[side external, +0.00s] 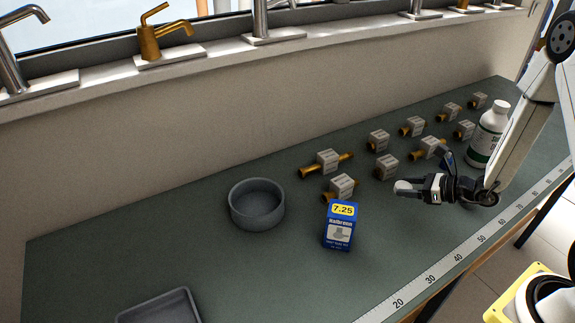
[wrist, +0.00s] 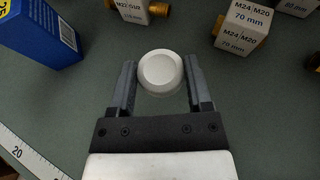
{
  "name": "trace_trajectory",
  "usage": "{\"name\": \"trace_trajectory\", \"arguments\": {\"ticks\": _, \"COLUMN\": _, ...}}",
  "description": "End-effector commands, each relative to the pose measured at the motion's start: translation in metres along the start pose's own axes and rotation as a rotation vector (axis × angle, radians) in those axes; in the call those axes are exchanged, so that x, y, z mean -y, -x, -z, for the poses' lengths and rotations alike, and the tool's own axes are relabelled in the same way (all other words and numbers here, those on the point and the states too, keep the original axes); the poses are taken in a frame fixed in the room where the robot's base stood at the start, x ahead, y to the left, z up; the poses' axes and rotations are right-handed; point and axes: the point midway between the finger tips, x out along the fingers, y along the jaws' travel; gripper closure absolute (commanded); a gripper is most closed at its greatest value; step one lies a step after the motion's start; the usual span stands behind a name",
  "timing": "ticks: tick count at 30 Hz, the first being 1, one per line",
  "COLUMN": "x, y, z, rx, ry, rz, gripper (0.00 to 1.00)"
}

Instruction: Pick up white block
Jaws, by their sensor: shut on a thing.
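The white block (wrist: 160,72) looks like a round, cylinder-like piece with a shallow dished end in the wrist view. It sits between the two dark fingers of my gripper (wrist: 160,85), which is shut on it. In the side view the white block (side external: 403,187) sticks out to the left from the tips of my gripper (side external: 427,188). My gripper is at the right part of the bench, in front of the boxed fittings. I cannot tell how high the block is above the bench.
A blue box (side external: 340,226) stands left of my gripper, with a grey round bowl (side external: 257,204) beyond it. Several boxed brass fittings (side external: 328,160) stand behind. A white bottle (side external: 487,135) is close to my arm. A ruler strip (side external: 440,269) lines the front edge; a grey tray (side external: 160,308) is front left.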

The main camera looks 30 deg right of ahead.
Motion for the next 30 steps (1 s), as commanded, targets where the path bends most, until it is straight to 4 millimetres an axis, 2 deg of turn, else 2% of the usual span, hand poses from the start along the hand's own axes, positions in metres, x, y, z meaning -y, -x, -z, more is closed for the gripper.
{"name": "trace_trajectory", "arguments": {"ticks": 6, "x": 0.0, "y": 0.009, "z": -0.022, "rx": 0.002, "ry": 0.002, "rz": 0.001, "gripper": 0.93}}
{"name": "trace_trajectory", "arguments": {"ticks": 12, "x": 0.0, "y": 0.013, "z": -0.033, "rx": 0.0, "ry": 0.0, "rz": 0.0, "gripper": 0.93}}
{"name": "trace_trajectory", "arguments": {"ticks": 30, "x": 0.0, "y": 0.015, "z": -0.036, "rx": 0.0, "ry": -0.001, "rz": 0.0, "gripper": 0.93}}
